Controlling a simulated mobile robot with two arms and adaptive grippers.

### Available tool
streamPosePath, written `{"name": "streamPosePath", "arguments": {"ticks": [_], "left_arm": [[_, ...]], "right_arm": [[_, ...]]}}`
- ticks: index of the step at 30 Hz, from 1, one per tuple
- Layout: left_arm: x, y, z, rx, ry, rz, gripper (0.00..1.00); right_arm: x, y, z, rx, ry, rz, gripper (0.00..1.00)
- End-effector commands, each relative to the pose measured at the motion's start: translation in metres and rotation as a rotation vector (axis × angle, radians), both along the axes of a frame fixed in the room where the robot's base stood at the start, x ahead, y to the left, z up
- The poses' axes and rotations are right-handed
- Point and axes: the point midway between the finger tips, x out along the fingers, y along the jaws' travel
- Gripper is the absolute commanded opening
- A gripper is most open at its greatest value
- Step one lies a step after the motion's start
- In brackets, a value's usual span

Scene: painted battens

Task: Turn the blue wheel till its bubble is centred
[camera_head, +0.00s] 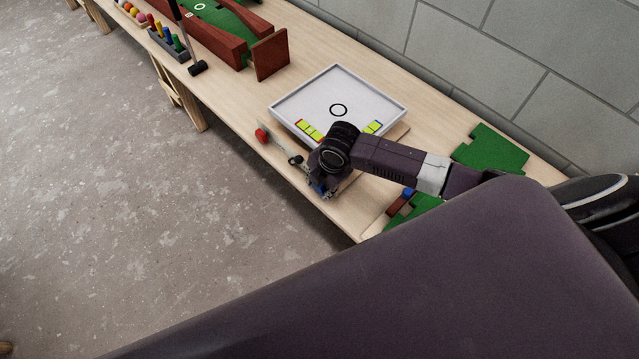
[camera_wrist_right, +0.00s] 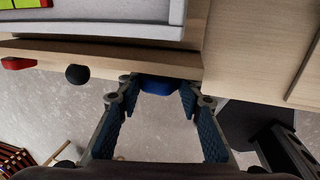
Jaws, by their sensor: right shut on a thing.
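The blue wheel (camera_wrist_right: 158,85) shows in the right wrist view at the bench's front edge, between my right gripper's fingertips (camera_wrist_right: 160,92). In the head view my right gripper (camera_head: 322,187) reaches down over that edge, shut on the wheel, which I cannot clearly make out there. The white tilting tray (camera_head: 290,97) with a black ring stands behind it. My left gripper is out of view.
A red wheel (camera_head: 262,134) and a black knob (camera_head: 296,160) sit along the bench's front edge. Green pieces (camera_head: 491,149) lie to the right. A red-walled green lane (camera_head: 218,45), a mallet (camera_head: 196,68) and pegs stand farther left. Bare floor lies in front.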

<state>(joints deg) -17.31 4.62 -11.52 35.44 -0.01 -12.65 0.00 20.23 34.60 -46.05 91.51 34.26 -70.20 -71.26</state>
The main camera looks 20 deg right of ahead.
Motion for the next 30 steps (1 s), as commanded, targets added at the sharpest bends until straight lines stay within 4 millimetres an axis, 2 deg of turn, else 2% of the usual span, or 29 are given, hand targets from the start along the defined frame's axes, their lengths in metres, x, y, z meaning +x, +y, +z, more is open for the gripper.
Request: {"name": "streamPosePath", "arguments": {"ticks": [3, 8, 18, 30], "left_arm": [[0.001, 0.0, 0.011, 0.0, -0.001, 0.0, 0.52], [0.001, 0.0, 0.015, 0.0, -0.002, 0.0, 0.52], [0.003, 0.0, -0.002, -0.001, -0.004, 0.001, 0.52], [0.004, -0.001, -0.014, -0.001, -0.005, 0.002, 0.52]], "right_arm": [[0.003, 0.001, 0.005, -0.026, 0.068, -0.001, 0.09], [0.005, 0.002, 0.003, -0.067, 0.182, -0.001, 0.09], [0.006, 0.003, -0.002, -0.145, 0.399, -0.002, 0.09], [0.007, 0.002, 0.0, -0.184, 0.502, -0.001, 0.09]]}}
